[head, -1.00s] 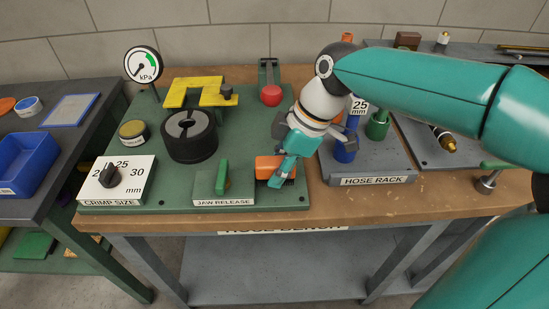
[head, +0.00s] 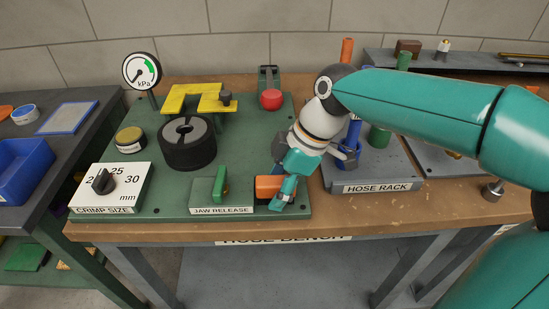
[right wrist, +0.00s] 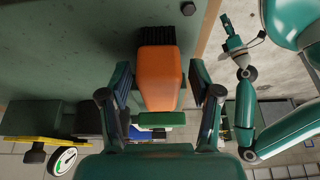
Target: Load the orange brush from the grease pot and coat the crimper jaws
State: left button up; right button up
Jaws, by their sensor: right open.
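The orange brush (head: 268,187) is at the front right of the green board, beside the JAW RELEASE label. My right gripper (head: 288,188) is at it from the right, partly hiding it. In the right wrist view the brush (right wrist: 160,75) lies between the two open fingers of my right gripper (right wrist: 160,105), with a gap on each side; its dark end is at the top. The yellow-topped pot (head: 130,138), apparently the grease pot, stands at the board's left. The crimper jaws (head: 187,130) are grey inside a black ring. My left gripper (right wrist: 235,45) appears small in the right wrist view.
The green lever (head: 220,185) stands just left of the brush. The hose rack (head: 375,188) with upright hoses is close to the right, partly behind my arm. A yellow bracket (head: 185,97) and a red knob (head: 271,99) are behind. The crimp size dial (head: 103,181) is at front left.

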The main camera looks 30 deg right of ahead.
aim_at(278, 180)
jog(key=shift+r, duration=0.15)
jog(key=shift+r+p, duration=0.3)
jog(key=shift+p, duration=0.05)
dwell(0.4)
grip_shut()
jog(key=shift+r, duration=0.1)
notch_tip(278, 180, up, 8)
jog(key=p, duration=0.6)
dwell(0.5)
